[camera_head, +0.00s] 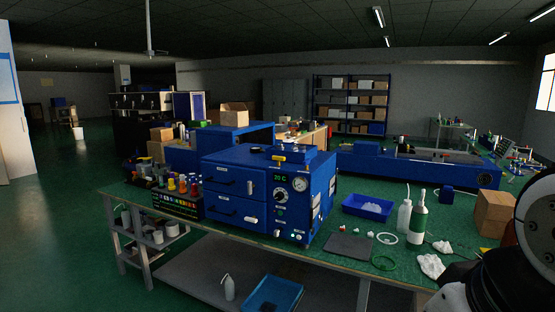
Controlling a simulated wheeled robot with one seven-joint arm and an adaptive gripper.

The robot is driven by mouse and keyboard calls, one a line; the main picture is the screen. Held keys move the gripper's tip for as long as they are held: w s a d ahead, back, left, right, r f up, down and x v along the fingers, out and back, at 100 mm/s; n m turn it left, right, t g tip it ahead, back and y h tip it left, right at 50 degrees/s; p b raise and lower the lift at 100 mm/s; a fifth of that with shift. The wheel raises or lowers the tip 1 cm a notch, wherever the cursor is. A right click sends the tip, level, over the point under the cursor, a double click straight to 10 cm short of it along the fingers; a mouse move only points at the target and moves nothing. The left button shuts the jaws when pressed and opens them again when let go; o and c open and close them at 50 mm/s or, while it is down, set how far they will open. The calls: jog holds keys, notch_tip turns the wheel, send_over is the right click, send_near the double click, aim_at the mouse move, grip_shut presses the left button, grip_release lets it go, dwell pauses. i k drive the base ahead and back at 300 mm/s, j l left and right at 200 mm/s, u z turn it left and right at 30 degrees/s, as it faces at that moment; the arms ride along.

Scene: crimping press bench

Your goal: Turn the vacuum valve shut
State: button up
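A blue box-shaped unit (250,192) with two drawer-like doors stands on the green bench. Its front panel has a green "20 C" display (280,178), a round dial gauge (299,184) and a dark knob (281,197). Small round fittings (298,236) sit low on the panel. A small yellow part (279,158) is on top of the unit. Labels are too small to read, so I cannot tell which part is the vacuum valve or how it is turned. Part of my arm shows at the lower right edge; my gripper is not in view.
A rack of coloured-top containers (178,200) stands left. Floor at left is open.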

aim_at(305, 162)
jog(key=i+l+u, duration=0.15)
jog(key=i, duration=0.3)
jog(key=i+l+u, duration=0.15)
jog(key=i, duration=0.35)
jog(key=i+l+u, duration=0.2)
jog(key=i, duration=0.25)
